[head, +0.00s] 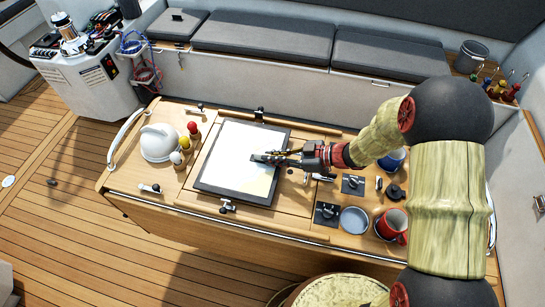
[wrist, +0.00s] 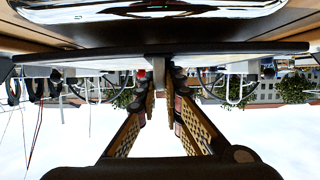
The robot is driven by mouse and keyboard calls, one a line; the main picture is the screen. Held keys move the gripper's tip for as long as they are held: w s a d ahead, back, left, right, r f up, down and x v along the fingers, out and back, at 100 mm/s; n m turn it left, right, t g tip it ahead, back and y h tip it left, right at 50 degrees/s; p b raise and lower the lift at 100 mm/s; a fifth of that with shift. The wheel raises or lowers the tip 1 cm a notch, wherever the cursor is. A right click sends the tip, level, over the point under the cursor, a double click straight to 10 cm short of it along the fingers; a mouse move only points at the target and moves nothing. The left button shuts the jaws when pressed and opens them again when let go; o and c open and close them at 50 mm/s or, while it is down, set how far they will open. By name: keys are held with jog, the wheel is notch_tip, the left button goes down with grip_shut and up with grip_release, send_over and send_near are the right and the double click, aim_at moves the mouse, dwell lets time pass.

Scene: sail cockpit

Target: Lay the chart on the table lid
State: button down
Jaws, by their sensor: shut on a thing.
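The chart (head: 235,145) is a flat pale sheet with a dark border. In the head view it is over the table lid (head: 206,201), roughly in line with it and covering most of it. I cannot tell whether the chart touches the lid.
A white kettle-like object (head: 160,142) and small red and yellow-topped items stand left of the lid. Right of it are a grey bowl (head: 355,220), a red mug (head: 393,227), a blue cup (head: 392,159) and dark fittings. Latches sit around the lid; a cushioned bench (head: 260,40) runs behind.

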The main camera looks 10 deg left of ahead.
jog(key=c, duration=1.9)
grip_release()
jog(key=shift+s+f, duration=0.5)
jog(key=shift+f, duration=0.4)
jog(key=shift+w+r, duration=0.1)
jog(key=shift+r, duration=0.2)
jog(key=shift+w+d+r, duration=0.2)
jog(key=shift+d+r, duration=0.1)
jog(key=v, duration=0.4)
jog(key=p+v, duration=0.1)
jog(key=v, duration=0.2)
jog(key=r+v, duration=0.1)
jog(key=v, duration=0.3)
jog(key=shift+w+d+r+p, duration=0.1)
jog(key=shift+w+d+p, duration=0.15)
jog(key=shift+p, duration=0.15)
